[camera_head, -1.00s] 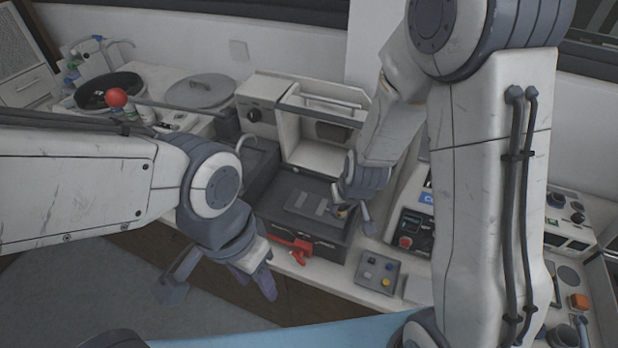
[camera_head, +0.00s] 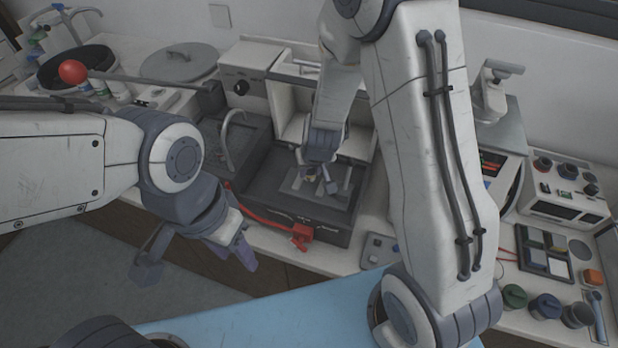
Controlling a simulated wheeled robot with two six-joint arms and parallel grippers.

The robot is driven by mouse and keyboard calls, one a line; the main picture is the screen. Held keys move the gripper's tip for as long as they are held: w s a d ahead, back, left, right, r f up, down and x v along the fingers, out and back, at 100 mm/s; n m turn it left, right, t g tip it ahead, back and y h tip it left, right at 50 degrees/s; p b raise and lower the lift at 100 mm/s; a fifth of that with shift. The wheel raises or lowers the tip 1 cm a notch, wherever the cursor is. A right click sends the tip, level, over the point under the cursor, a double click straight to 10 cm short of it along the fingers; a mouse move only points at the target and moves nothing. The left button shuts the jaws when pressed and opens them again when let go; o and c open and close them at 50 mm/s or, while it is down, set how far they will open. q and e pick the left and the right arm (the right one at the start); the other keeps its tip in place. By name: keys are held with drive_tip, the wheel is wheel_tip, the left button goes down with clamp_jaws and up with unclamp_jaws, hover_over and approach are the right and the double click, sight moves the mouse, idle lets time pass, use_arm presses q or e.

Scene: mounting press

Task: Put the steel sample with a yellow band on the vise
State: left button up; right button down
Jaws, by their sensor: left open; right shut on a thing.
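My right gripper (camera_head: 318,180) is shut on a small sample with a yellowish band (camera_head: 309,171), just over the dark box-shaped bench unit. The sample is small and partly hidden by the fingers. A grey block-like fixture, which looks like the vise (camera_head: 292,184), sits on top of that unit, directly under and around the gripper. I cannot tell whether the sample touches it. My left gripper (camera_head: 197,258) is open and empty, out in front of the counter at the left.
A button panel (camera_head: 378,250), a compartment tray (camera_head: 545,262) and several knobbed devices stand to the right.

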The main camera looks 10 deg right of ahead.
sight(311, 175)
wheel_tip(311, 175, down, 3)
drive_tip(key=shift+b, duration=1.05)
drive_tip(key=shift+f, duration=0.1)
use_arm(q)
wheel_tip(311, 175, down, 3)
